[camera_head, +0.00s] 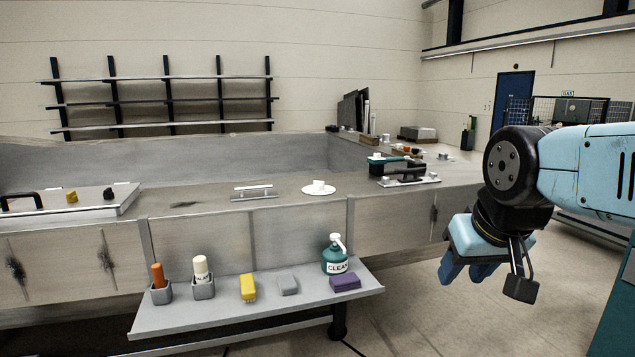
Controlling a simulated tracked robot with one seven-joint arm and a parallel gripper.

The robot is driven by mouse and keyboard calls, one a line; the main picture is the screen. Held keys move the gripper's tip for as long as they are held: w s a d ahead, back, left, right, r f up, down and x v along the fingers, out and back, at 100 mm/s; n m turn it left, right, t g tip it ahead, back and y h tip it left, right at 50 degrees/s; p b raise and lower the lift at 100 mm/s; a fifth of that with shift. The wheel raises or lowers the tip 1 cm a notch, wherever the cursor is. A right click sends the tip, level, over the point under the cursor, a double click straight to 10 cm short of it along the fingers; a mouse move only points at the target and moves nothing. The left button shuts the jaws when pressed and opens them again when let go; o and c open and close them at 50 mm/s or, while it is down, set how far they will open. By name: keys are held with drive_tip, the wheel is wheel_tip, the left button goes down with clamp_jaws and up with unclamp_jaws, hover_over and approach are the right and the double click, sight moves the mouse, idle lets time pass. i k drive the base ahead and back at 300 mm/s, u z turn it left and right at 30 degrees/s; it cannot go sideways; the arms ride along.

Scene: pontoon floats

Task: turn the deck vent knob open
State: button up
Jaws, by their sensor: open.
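A white round fitting (319,189) with a small raised white knob on top sits on the grey deck right of the middle; it looks like the deck vent. Which way its knob is turned is too small to tell. My gripper (466,275) hangs at the right, pointing down, with blue fingers open and nothing seen between them. It is well to the right of the vent, apart from it and from the deck.
A cleat (253,192) lies left of the vent. A dark green and black tool (400,170) stands on the deck between vent and arm. A hatch (70,205) with knobs is at left. A low shelf (260,310) in front holds a cleaner bottle (336,257), sponges and cups.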

sight(318, 185)
drive_tip(key=u, duration=0.05)
drive_tip(key=i, duration=1.9)
drive_tip(key=u, duration=0.1)
